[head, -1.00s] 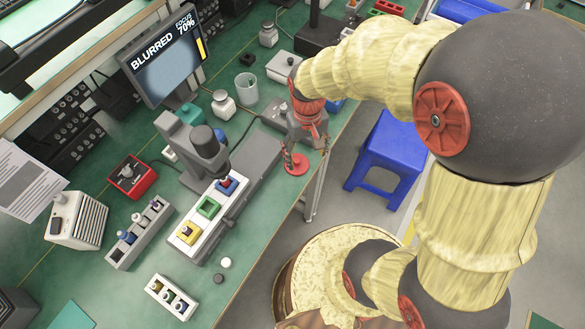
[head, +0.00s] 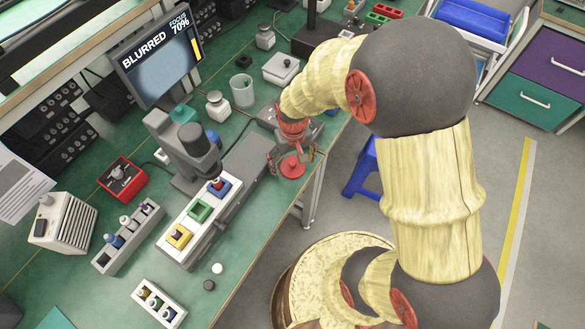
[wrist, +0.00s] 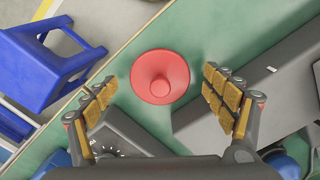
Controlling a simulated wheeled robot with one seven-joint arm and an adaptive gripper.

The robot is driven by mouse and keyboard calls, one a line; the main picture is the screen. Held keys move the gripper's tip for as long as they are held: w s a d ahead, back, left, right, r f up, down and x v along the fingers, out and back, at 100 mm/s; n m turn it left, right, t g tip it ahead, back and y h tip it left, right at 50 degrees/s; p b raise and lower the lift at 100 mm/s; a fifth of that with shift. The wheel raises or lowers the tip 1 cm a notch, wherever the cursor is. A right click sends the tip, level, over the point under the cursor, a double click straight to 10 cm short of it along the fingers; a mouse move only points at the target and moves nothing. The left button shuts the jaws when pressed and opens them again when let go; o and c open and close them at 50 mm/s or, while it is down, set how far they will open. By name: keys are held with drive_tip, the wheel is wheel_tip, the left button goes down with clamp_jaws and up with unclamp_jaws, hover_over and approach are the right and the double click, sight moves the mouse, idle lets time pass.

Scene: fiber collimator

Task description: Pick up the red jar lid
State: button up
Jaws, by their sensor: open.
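The red jar lid (wrist: 160,76) is a round disc with a raised round knob. It lies on the green bench near the bench edge, and also shows in the head view (head: 292,168). My gripper (wrist: 158,84) is open and points down over the lid. In the wrist view one finger is on each side of the lid, with a clear gap on both sides. The gripper also shows in the head view (head: 291,157), just above the lid. Its exact height above the lid is hard to tell.
A grey rail with a white tray of coloured blocks (head: 199,211) lies left of the lid. A dark grey box (wrist: 128,132) sits close by. A glass cup (head: 242,90) and a white jar (head: 218,106) stand behind. A blue stool (head: 362,167) is beyond the bench edge.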

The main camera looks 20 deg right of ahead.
drive_tip(key=shift+c, duration=1.3)
drive_tip(key=c, duration=0.7)
drive_tip(key=shift+c, duration=0.6)
